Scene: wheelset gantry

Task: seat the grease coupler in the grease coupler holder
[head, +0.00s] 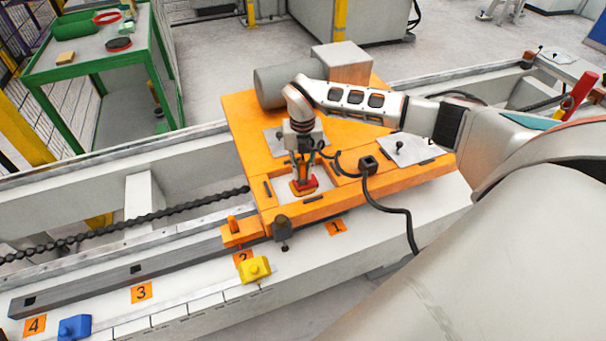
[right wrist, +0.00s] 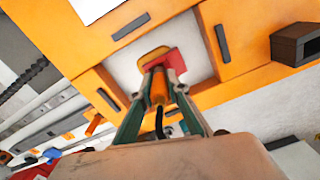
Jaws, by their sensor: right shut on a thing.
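My right gripper (head: 302,174) points down over a pale recess in the orange carriage and is shut on a slim orange part, which I take for the grease coupler (right wrist: 158,88). In the right wrist view the gripper (right wrist: 160,80) has a finger on each side of it. Just beyond the fingertips is a red block (right wrist: 168,61) with a yellow-orange piece beside it, perhaps the grease coupler holder; the red block also shows in the head view (head: 306,185). I cannot tell whether the coupler touches or sits in it. My left gripper is not in view.
The orange carriage (head: 247,140) sits on a pale gantry beam. A black cable (head: 388,205) hangs from a dark socket on its front. A yellow block (head: 254,269) and a blue block (head: 74,327) lie along the beam. A green-framed table (head: 95,60) stands back left.

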